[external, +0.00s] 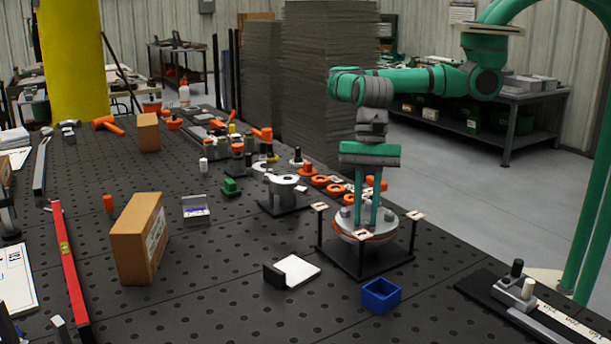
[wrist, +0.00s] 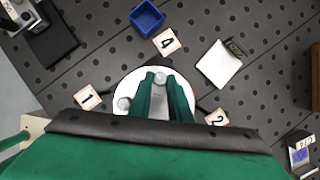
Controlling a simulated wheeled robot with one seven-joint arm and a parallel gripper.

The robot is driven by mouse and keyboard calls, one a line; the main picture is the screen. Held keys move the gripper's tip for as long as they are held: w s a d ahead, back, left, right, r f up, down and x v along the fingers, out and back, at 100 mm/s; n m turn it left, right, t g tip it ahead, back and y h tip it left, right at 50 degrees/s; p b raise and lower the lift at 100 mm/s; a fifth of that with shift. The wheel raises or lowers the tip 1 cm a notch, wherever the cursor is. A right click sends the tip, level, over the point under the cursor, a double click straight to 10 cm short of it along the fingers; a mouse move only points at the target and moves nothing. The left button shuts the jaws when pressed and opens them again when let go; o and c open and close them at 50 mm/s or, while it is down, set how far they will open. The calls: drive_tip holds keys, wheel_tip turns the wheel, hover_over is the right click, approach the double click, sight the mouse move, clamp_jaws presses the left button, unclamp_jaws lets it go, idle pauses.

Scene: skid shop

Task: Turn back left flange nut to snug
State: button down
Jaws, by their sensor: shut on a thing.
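The round pale flange (external: 378,234) sits on a dark stand with an orange ring under its rim. It shows as a white disc in the wrist view (wrist: 128,89). My gripper (external: 366,222) points straight down over the flange, its two green fingers shut on a flange nut. In the wrist view, a grey round top (wrist: 160,78) shows between the fingertips (wrist: 162,82). Another grey nut (wrist: 124,103) stands clear to the left of the fingers. Numbered cards 1 (wrist: 87,97), 4 (wrist: 166,41) and 2 (wrist: 216,118) surround the flange. The far side is hidden by my gripper.
A blue bin (external: 380,296) and a white plate with a dark block (external: 297,269) lie in front of the stand. A grey cylindrical part (external: 283,190) stands left of it. A cardboard box (external: 138,240) is farther left. Bench surface between them is clear.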

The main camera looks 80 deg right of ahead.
drive_tip(key=m, duration=0.1)
drive_tip(key=m+t, duration=0.1)
drive_tip(key=m, duration=0.2)
drive_tip(key=shift+s+a+r+m+t, duration=0.1)
drive_tip(key=shift+s+m+t, duration=0.2)
drive_tip(key=shift+t, duration=0.1)
drive_tip(key=shift+a+m+t+h, duration=0.1)
drive_tip(key=shift+m+t+h, duration=0.4)
drive_tip(key=shift+m, duration=1.1)
drive_tip(key=c, duration=1.6)
unclamp_jaws()
drive_tip(key=shift+c, duration=0.2)
drive_tip(key=shift+s, duration=0.1)
drive_tip(key=v, duration=1)
drive_tip(key=shift+s+r, duration=0.2)
drive_tip(key=shift+r, duration=0.15)
